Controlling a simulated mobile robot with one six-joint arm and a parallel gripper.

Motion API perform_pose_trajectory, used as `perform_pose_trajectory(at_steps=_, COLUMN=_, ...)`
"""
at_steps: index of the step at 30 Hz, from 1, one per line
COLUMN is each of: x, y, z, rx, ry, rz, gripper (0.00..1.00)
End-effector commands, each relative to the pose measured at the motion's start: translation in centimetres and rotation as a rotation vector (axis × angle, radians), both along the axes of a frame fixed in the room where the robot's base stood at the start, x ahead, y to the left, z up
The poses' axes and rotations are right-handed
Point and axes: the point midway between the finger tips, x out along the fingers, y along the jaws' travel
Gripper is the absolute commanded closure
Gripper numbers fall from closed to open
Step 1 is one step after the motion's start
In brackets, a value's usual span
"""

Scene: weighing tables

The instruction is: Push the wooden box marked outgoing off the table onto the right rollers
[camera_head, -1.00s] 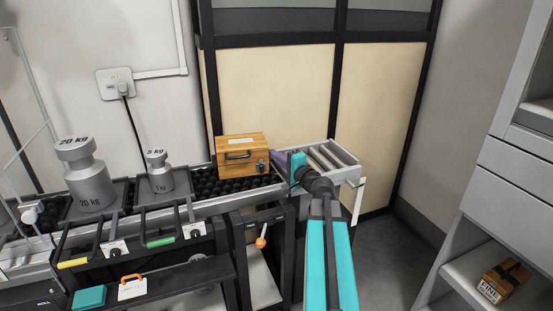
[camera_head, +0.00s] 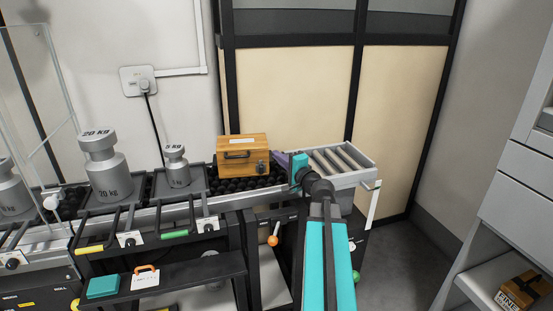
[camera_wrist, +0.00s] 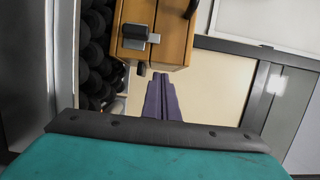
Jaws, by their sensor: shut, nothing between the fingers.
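The wooden box (camera_head: 243,158) sits on the black ball-top table (camera_head: 240,188), between the 5 kg weight and the rollers. It has a dark handle, a latch and a pale label on its lid that is too small to read. Grey rollers (camera_head: 345,157) lie to the right, beyond my gripper. My gripper (camera_head: 276,156) is shut and empty, its purple fingers at the box's right side. In the wrist view the fingertips (camera_wrist: 160,76) reach up to the box's lower edge (camera_wrist: 155,40); I cannot tell whether they touch.
A 5 kg weight (camera_head: 177,168) and a 20 kg weight (camera_head: 105,170) stand on scales to the left. A wall panel (camera_head: 290,95) closes off the back. Shelves (camera_head: 500,215) stand at the right. A carton (camera_head: 523,290) lies on the low shelf.

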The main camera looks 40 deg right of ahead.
Motion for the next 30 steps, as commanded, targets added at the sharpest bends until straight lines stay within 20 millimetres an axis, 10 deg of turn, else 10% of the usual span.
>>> perform_pose_trajectory(at_steps=17, x=-0.6, y=-3.5, z=-0.1, rx=0.000, ry=0.000, rz=0.005, gripper=1.00)
perform_pose_trajectory(at_steps=30, x=-4.2, y=-2.3, z=0.0, rx=0.000, ry=0.000, rz=0.010, gripper=1.00)
